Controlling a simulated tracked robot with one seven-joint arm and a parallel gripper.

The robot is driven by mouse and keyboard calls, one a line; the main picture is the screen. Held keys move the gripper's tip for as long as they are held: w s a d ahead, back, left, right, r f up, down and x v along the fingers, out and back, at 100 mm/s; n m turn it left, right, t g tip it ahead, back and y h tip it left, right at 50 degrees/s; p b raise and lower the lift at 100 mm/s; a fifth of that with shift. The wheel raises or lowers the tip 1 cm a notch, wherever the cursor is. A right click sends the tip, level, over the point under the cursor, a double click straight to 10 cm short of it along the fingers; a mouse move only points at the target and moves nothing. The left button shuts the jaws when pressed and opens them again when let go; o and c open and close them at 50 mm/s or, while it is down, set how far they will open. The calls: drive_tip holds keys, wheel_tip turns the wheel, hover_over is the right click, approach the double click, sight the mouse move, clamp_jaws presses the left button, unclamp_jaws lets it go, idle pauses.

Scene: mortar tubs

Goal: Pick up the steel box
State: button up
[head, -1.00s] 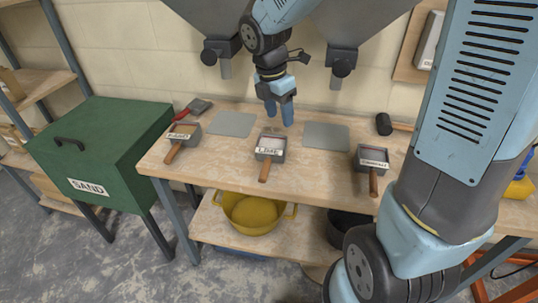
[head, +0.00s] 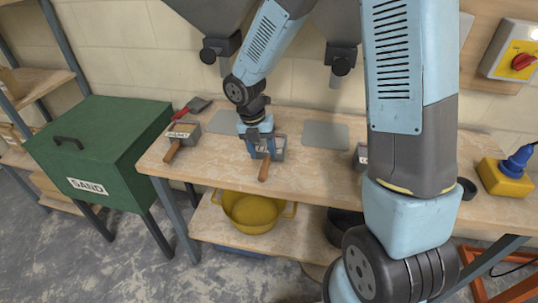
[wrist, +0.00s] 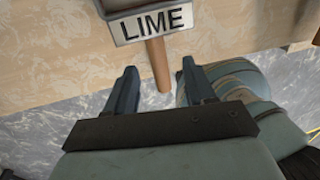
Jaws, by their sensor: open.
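A grey steel box labelled LIME (head: 279,152) with a wooden handle (head: 264,171) stands mid-bench, partly hidden by my gripper. Similar labelled boxes stand at the left (head: 184,131) and at the right (head: 360,157), the right one mostly hidden behind my arm. My gripper (head: 261,150) is open and points down over the front of the LIME box. In the wrist view the LIME label (wrist: 152,22) lies just beyond the fingertips. The handle (wrist: 160,66) shows between the two open fingers, with gaps on both sides; I cannot tell their height above it.
The wooden bench (head: 225,166) has a grey plate (head: 325,136) at the right and a red-handled tool (head: 193,106) at the left. Hoppers hang above the back. A green bin labelled SAND (head: 105,145) stands left. A yellow tub (head: 252,212) sits on the lower shelf.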

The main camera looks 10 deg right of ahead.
sight(265, 161)
drive_tip(key=shift+d+f, duration=0.25)
drive_tip(key=shift+f, duration=1.4)
drive_tip(key=shift+d+f, duration=0.2)
drive_tip(key=shift+f, duration=1.4)
drive_tip(key=shift+c, duration=0.5)
clamp_jaws()
